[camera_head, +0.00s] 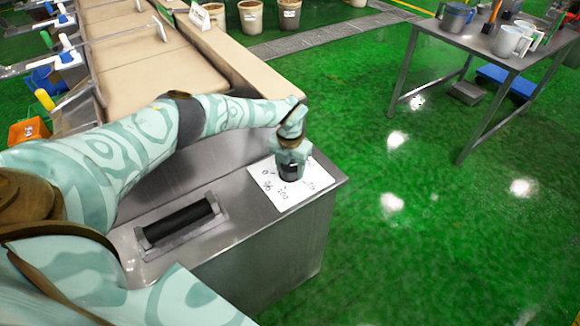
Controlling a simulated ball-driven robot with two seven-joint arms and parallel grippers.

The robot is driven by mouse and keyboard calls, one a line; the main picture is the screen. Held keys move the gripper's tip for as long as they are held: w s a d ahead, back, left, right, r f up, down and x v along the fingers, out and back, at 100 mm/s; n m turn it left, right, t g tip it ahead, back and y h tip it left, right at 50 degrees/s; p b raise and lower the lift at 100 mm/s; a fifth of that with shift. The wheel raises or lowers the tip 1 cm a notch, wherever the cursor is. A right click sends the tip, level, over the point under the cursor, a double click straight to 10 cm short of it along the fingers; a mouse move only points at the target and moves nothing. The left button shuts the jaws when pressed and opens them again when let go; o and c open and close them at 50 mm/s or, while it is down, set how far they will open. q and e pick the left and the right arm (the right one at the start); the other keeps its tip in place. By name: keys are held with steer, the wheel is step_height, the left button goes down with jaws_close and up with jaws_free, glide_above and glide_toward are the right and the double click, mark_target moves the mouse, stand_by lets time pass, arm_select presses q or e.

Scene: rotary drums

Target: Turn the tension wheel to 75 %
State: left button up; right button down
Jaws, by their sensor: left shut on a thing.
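The tension wheel (289,178) is a small dark knob on a white paper dial (275,197) at the right end of the steel cabinet top. Handwritten marks show on the paper, among them a 0, a % sign and what looks like 100. My left gripper (291,165) points down over the dial and is shut on the wheel. The gripper and wheel cover the middle of the dial, and I cannot read where the wheel points. My right gripper is not in view.
A black roller (180,221) sits in a recess of the steel cabinet (270,240). A beige conveyor belt (150,65) runs behind it. A steel table (470,42) with mugs stands at the back right. Green floor between is mostly clear.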

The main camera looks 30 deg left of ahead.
mark_target(289, 165)
arm_select(q)
steer(key=m, duration=0.5)
steer(key=shift+r+m, duration=0.1)
steer(key=shift+m, duration=0.2)
steer(key=shift+w+m+b, duration=0.1)
steer(key=shift+m+b, duration=0.4)
steer(key=shift+m, duration=1.8)
steer(key=o, duration=1)
steer(key=shift+r+p, duration=1.9)
steer(key=shift+r, duration=6.25)
